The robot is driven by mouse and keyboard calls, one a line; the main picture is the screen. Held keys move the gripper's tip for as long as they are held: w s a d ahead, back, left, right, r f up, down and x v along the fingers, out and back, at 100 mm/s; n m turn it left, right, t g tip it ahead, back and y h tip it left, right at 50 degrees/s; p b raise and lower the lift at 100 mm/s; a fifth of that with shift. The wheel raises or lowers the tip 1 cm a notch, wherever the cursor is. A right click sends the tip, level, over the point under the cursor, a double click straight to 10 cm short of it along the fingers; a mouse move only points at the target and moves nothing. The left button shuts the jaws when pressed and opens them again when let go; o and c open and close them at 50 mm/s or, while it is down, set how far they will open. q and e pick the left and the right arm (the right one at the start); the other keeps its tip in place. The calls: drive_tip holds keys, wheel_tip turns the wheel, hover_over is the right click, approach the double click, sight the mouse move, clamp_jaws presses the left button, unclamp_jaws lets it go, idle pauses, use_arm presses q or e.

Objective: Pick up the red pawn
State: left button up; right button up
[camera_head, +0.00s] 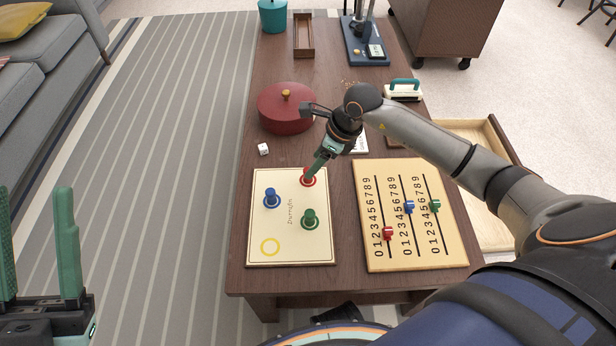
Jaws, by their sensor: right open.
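The red pawn (307,181) stands on the upper right part of the cream game board (285,252) on the wooden table. My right gripper (311,172) reaches down from above, its green fingertips right at the red pawn and hiding most of it. It is open; whether the fingers touch the pawn I cannot tell. A blue pawn (271,198) and a green pawn (310,219) stand on the same board. My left gripper (35,245) is open and empty at the left edge, over the floor.
A wooden number board (373,252) with red, blue and green sliders lies right of the game board. A white die (263,149) and a dark red round lidded pot (285,110) are behind. A wooden tray (304,50) and a teal pot (272,15) stand at the far end.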

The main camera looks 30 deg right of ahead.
drive_tip(key=b+x, duration=0.2)
drive_tip(key=x, duration=0.4)
drive_tip(key=shift+w+d+b, duration=0.1)
drive_tip(key=shift+w+b, duration=0.05)
drive_tip(key=shift+b, duration=0.15)
drive_tip(key=shift+r, duration=0.1)
clamp_jaws()
